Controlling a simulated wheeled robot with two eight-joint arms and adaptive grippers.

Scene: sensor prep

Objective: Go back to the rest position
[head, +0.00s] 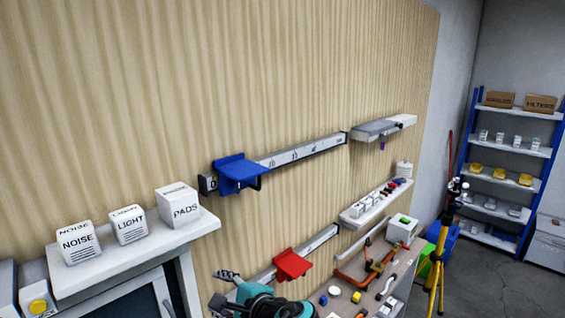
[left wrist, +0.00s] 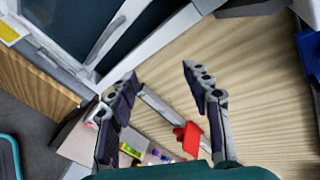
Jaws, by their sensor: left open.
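My left gripper (head: 222,287) is at the bottom of the head view, beside the lower rail and below the white cabinet top. In the left wrist view my left gripper (left wrist: 160,78) has its two dark fingers wide apart, with nothing between them that it grips. The red slider (head: 293,265) sits on the lower wall rail, to the right of the gripper. The red slider also shows beyond the fingers in the left wrist view (left wrist: 187,137), apart from them. The blue slider (head: 238,174) sits on the upper rail. My right gripper is in neither view.
White boxes marked NOISE (head: 78,243), LIGHT (head: 128,224) and PADS (head: 178,204) stand on the cabinet top (head: 120,262). A cluttered workbench (head: 345,303) lies right of my gripper. A yellow tripod (head: 439,255) and blue shelving (head: 510,150) stand farther right.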

